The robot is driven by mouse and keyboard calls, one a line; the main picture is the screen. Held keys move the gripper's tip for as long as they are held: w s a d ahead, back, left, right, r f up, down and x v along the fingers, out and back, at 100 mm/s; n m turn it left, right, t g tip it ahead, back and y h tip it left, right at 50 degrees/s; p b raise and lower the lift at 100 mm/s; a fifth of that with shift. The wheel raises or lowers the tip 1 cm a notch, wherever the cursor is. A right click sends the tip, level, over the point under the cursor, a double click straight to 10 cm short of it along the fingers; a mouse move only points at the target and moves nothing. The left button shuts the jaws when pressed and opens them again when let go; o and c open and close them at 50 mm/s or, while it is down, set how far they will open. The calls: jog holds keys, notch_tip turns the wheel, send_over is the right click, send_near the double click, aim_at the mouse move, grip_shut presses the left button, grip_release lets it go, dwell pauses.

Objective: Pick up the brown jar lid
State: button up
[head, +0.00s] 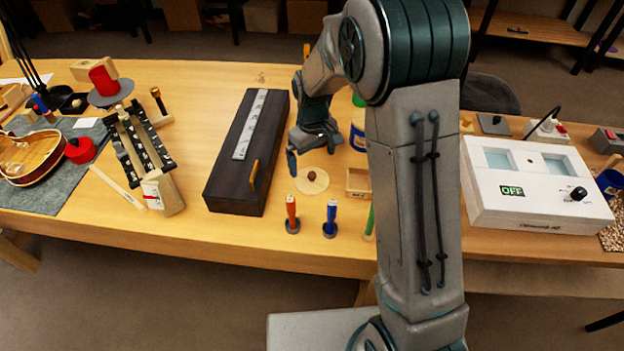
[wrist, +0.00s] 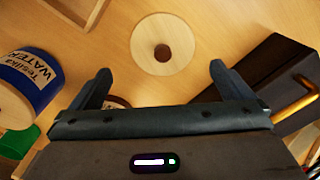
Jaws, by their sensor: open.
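A pale round wooden disc with a dark brown knob (head: 312,177) lies flat on the bench; I take it for the jar lid, though only the knob is brown. In the wrist view the disc (wrist: 146,40) is ahead of my gripper (wrist: 160,76), centred between the fingertips and apart from them. The fingers are open and empty. In the head view my gripper (head: 292,165) hangs just behind and left of the disc. Another brown rounded thing (wrist: 117,101) shows behind the left finger, mostly hidden; I cannot tell what it is.
A long dark case (head: 233,180) with a brass handle lies left of the disc. Red (head: 291,210) and blue (head: 331,214) handled tools stand in front. A wooden tray (head: 358,184) is at right. The labelled blue-and-white water container (wrist: 28,80) stands near the left finger.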

aim_at(312, 174)
jog(key=shift+s+a+f+p, duration=0.1)
jog(key=shift+f+p, duration=0.1)
jog(key=shift+f, duration=1.4)
jog(key=shift+s+f+p, duration=0.1)
jog(key=shift+f+p, duration=0.1)
jog(key=shift+f, duration=1.4)
jog(key=c, duration=0.8)
